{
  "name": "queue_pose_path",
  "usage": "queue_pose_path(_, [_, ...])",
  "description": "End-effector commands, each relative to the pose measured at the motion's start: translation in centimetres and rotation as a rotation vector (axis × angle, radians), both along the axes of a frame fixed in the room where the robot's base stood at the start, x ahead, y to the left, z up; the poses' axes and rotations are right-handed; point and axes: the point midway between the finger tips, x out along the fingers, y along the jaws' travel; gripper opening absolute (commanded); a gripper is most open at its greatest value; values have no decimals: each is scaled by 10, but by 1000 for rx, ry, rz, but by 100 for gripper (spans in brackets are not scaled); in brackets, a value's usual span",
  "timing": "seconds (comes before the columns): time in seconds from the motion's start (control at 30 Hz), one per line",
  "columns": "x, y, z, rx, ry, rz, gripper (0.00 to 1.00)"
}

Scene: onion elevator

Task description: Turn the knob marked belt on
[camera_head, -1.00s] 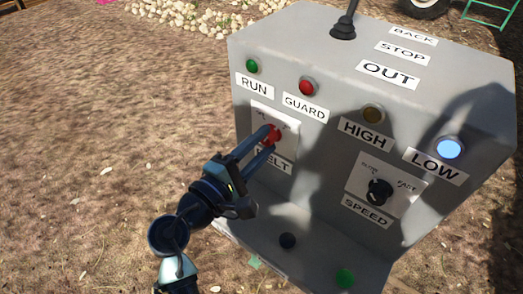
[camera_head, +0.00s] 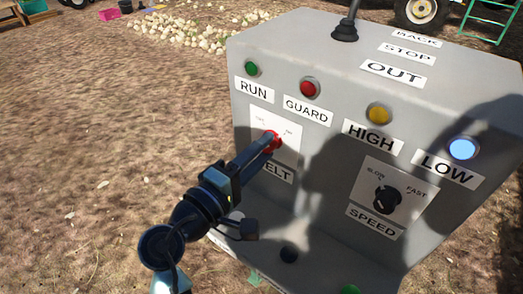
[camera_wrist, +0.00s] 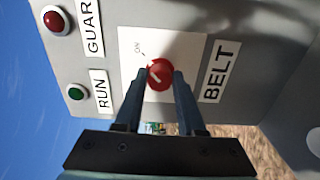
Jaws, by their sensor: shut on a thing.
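The red round belt knob (camera_head: 272,137) sits on a white plate (camera_head: 290,148) on the front of the grey control box, above the partly hidden BELT label (camera_head: 284,174). My gripper (camera_head: 266,145) reaches it from the lower left, shut on it. In the wrist view, one finger is on each side of the knob (camera_wrist: 160,73). A white pointer line shows on the knob, slanting towards the ON mark (camera_wrist: 138,47). I cannot tell whether it lines up exactly. The other position mark is unreadable.
The black speed knob (camera_head: 386,199) is to the right on the same panel. RUN (camera_head: 251,69), GUARD (camera_head: 310,89), HIGH (camera_head: 379,113) and LOW (camera_head: 463,149) lamps line the top. A black lever (camera_head: 346,25) stands on the box. Open ground lies left.

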Motion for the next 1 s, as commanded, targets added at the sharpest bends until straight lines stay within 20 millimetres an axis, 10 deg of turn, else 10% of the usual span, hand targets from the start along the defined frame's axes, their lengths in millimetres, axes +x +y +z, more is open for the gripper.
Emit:
queue_pose_path(0.13, [0,0,-1,3,2,0,0])
queue_pose_path(0.17, [0,0,-1,3,2,0,42])
queue_pose_path(0.3, [0,0,-1,1,2,0,67])
queue_pose_path(0.67, [-3,3,-1,0,1,1,69])
queue_pose_path(1.0, [-53,40,-1,0,1,6,69])
